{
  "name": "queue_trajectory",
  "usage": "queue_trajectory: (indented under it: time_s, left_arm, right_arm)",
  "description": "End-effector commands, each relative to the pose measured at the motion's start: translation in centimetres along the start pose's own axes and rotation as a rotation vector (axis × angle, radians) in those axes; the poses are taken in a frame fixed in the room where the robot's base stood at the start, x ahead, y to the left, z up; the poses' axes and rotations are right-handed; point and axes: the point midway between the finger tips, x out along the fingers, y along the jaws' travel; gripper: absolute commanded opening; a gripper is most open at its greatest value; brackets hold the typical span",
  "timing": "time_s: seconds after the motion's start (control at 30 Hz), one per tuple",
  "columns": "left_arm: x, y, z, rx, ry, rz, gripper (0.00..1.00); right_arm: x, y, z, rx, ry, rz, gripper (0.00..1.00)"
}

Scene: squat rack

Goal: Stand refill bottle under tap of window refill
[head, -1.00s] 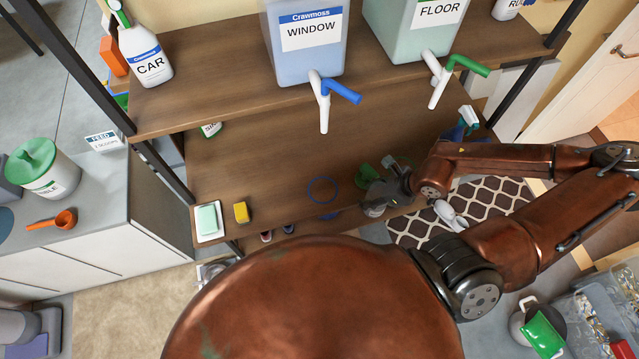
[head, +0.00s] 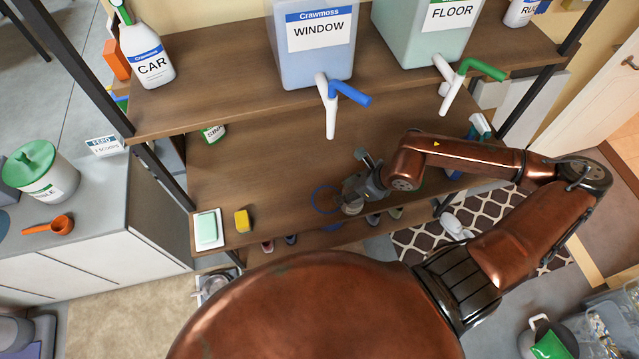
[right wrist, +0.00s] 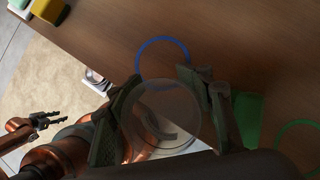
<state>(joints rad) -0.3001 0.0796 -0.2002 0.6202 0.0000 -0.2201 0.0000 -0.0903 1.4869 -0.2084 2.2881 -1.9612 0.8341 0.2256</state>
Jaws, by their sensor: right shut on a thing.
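The window refill (head: 318,62) is a large pale-blue container on the upper shelf. Its white tap (head: 329,106) with a blue lever hangs over the shelf edge. A blue ring (head: 325,199) marks the lower shelf below it; it also shows in the right wrist view (right wrist: 162,40). My right gripper (head: 354,203) is at the ring's right side. In the right wrist view its fingers (right wrist: 165,112) are shut around a clear, round refill bottle (right wrist: 165,105), which is just short of the ring. My left gripper (right wrist: 48,117) is far left in that view, fingers apart and empty.
The floor refill (head: 425,35) with a green-levered tap stands right of the window one. A green ring (right wrist: 297,135) and a green object (right wrist: 247,118) lie near my right gripper. A soap dish (head: 208,229) and yellow sponge (head: 242,220) sit at the shelf's left end.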

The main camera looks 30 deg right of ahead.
Motion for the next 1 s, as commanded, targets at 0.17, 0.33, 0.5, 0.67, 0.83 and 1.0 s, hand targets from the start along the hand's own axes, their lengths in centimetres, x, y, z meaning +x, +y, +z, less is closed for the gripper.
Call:
queue_trajectory:
  time_s: [0.17,0.33,0.5,0.67,0.83,1.0]
  left_arm:
    - [-0.3,0.0,0.0,0.0,0.0,0.0,0.4]
    - [-0.8,0.0,-0.1,0.0,0.001,0.0,0.4]
    - [-1.1,0.0,-0.2,0.0,0.001,0.0,0.4]
    - [-1.3,-0.1,-0.2,0.0,0.002,0.0,0.4]
    - [-2.0,-0.1,-0.3,0.0,0.003,0.0,0.4]
    - [-2.2,-0.1,-0.4,0.0,0.004,-0.001,0.4]
  right_arm:
    - [1.4,0.1,2.7,-0.002,-0.008,0.002,0.2]
    - [2.9,0.1,5.1,-0.002,-0.006,0.002,0.2]
    - [3.9,0.1,6.4,-0.002,-0.003,0.001,0.2]
    - [4.4,0.1,7.1,-0.002,-0.002,0.002,0.2]
    - [6.4,0.1,5.9,0.001,0.003,0.002,0.2]
    - [7.5,0.1,5.3,-0.003,0.0,0.0,0.2]
